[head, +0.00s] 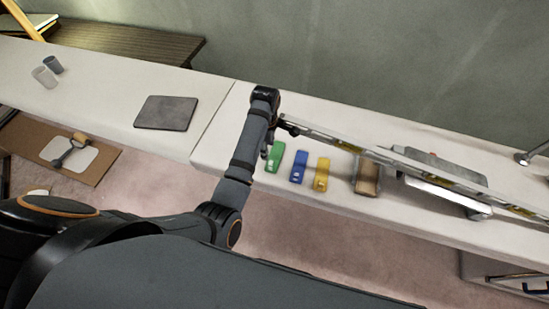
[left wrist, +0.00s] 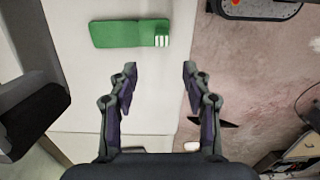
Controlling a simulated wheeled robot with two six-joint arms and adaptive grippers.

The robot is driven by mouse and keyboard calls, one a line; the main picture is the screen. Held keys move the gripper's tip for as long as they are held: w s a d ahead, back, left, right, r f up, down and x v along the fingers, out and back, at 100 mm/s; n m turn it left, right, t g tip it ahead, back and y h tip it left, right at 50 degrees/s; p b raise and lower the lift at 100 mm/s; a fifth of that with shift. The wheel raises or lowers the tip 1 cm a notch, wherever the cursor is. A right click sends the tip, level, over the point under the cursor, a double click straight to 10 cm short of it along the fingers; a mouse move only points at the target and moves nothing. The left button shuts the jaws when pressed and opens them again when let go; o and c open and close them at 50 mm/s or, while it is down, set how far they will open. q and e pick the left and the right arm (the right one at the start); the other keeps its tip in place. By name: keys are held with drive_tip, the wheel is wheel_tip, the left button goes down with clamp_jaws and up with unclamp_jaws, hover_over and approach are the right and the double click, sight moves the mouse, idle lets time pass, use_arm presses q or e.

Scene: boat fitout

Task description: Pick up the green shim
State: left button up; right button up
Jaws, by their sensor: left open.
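The green shim (head: 275,157) lies flat on the white bench, leftmost in a row with a blue shim (head: 299,167) and a yellow shim (head: 321,174). In the left wrist view the green shim (left wrist: 128,33) lies ahead of the fingertips, mostly to the left, with a pale marked patch at its right end. My left gripper (left wrist: 158,68) is open and empty, apart from the shim. In the head view the left gripper (head: 266,146) is partly hidden by its own arm, close to the green shim's left side. My right gripper is not in view.
A long level or rail (head: 340,143) crosses behind the shims. A brown block (head: 367,178) and a grey tool (head: 440,178) lie to the right. The bench's front edge is near the shims.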

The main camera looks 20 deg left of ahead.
sight(269, 163)
use_arm(q)
wheel_tip(269, 163, down, 5)
drive_tip(key=shift+s+a+r, duration=0.1)
drive_tip(key=shift+d+f+p, duration=0.2)
drive_tip(key=shift+f+p, duration=0.25)
drive_tip(key=shift+f, duration=2.4)
drive_tip(key=shift+s, duration=0.1)
clamp_jaws()
